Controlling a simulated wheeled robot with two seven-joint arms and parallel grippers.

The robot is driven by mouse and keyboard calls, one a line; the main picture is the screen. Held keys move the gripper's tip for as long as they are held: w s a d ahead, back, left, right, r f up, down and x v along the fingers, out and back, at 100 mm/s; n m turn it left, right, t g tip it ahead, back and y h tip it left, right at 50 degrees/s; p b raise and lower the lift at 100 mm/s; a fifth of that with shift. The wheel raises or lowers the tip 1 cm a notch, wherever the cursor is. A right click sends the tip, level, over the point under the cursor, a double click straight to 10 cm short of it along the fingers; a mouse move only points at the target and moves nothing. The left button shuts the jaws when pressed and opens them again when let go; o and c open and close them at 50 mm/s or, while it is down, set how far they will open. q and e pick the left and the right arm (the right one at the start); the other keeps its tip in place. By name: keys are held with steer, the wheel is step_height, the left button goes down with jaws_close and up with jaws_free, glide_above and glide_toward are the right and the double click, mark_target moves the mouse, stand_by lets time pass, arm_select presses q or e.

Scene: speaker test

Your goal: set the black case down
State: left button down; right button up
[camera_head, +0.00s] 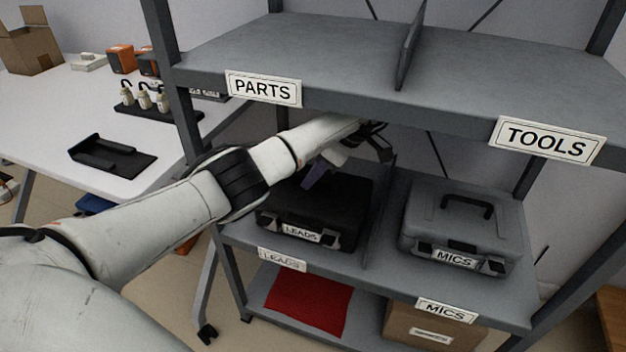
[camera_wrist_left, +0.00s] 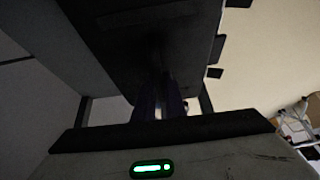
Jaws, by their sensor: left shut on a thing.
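The black case (camera_head: 318,213), labelled LEADS, is in the left bay of the middle shelf (camera_head: 377,275), above the LEADS shelf tag. It looks level, and its front edge is near the shelf's front edge. I cannot tell whether its base touches the shelf. My left gripper (camera_head: 316,176) reaches in under the upper shelf and is shut on the case's handle at the top. In the left wrist view the dark case (camera_wrist_left: 150,45) fills the upper middle, with the left fingers (camera_wrist_left: 160,108) against it. The handle is mostly hidden. My right gripper is not in view.
A grey case (camera_head: 462,225) labelled MICS stands in the right bay, beyond a thin divider (camera_head: 380,222). The upper shelf (camera_head: 330,60) is close above my left arm. Below are a red sheet (camera_head: 308,303) and a cardboard box (camera_head: 425,325). A white table (camera_head: 60,120) stands left.

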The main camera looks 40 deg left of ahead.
arm_select(q)
steer(key=shift+w+f+b, duration=0.1)
steer(key=shift+b, duration=0.25)
steer(key=c, duration=1.8)
jaws_free()
steer(key=shift+f, duration=0.15)
